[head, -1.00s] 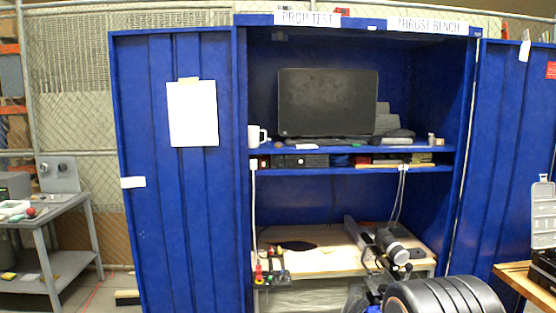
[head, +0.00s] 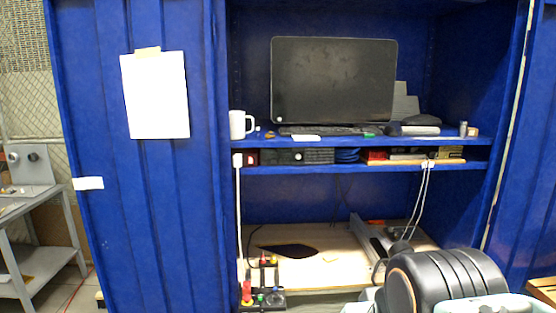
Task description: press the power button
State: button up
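No button can be surely picked out as the power button at this size. A black monitor (head: 333,80) stands on the upper shelf of the blue cabinet, with a keyboard (head: 320,130) before it. A flat black box, perhaps a computer (head: 297,156), lies in the slot below. A small dark unit (head: 270,299) with red, yellow and green parts sits at the bench's front left; its details are too small to tell. My gripper is not clearly in view. A black ribbed part, likely of my arm, fills the lower right and hides part of the bench.
A white mug (head: 238,124) stands at the shelf's left end. The wooden bench top (head: 320,262) holds a flat black piece (head: 288,251) and a grey rail (head: 370,240). The left door (head: 110,220) is open. White cables (head: 421,200) hang at right.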

jog(key=shift+w+d, duration=0.1)
jog(key=shift+w, duration=0.3)
jog(key=shift+s, duration=0.15)
jog(key=shift+c, duration=0.4)
grip_shut()
dwell(0.7)
